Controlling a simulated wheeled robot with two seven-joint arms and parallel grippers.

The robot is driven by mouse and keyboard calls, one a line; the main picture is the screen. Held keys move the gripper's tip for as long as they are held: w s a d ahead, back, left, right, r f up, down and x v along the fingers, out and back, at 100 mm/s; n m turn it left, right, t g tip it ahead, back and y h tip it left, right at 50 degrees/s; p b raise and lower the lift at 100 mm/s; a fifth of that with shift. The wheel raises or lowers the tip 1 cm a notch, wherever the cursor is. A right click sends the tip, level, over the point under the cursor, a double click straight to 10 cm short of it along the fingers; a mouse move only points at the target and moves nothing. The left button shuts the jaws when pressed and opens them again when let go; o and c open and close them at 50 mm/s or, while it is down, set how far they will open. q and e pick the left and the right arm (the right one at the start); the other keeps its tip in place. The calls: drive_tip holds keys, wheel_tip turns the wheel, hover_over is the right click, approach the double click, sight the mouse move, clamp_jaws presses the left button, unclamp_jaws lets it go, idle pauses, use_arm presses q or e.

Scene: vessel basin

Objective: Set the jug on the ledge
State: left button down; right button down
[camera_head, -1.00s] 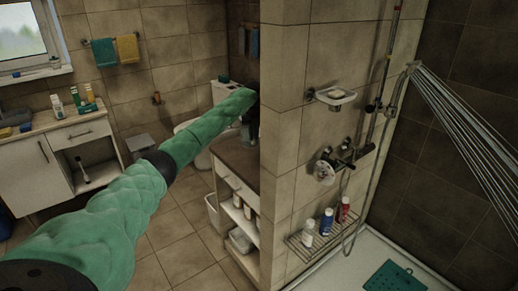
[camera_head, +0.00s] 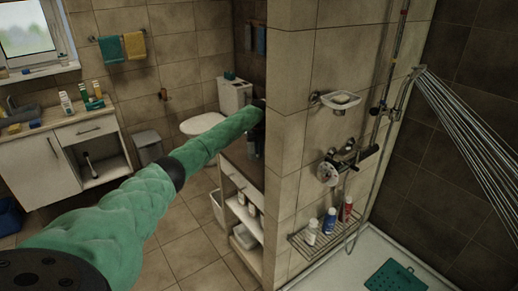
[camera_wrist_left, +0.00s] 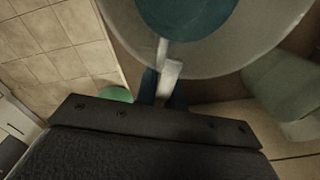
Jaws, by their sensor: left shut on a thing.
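In the left wrist view a large round, see-through vessel with a teal middle, which looks like the jug (camera_wrist_left: 255,50), fills the top. A pale handle-like piece of it lies between the fingers of my left gripper (camera_wrist_left: 165,88), which is shut on it. In the head view my green left arm reaches to the edge of the tiled wall, and the gripper and jug are mostly hidden there. A window ledge (camera_head: 40,72) with small items on it shows at the upper left; I cannot tell if it is the task's ledge. My right gripper is not in view.
A tiled partition wall (camera_head: 293,130) stands right beside my left arm's far end. Behind it is a dark-topped shelf unit (camera_head: 243,165). A toilet (camera_head: 203,122), a sink cabinet (camera_head: 40,165) and a wire rack (camera_head: 318,243) with bottles are around. The middle floor is open.

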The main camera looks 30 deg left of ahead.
use_arm(q)
drive_tip(key=c, duration=1.5)
unclamp_jaws()
drive_tip(key=shift+r, duration=0.1)
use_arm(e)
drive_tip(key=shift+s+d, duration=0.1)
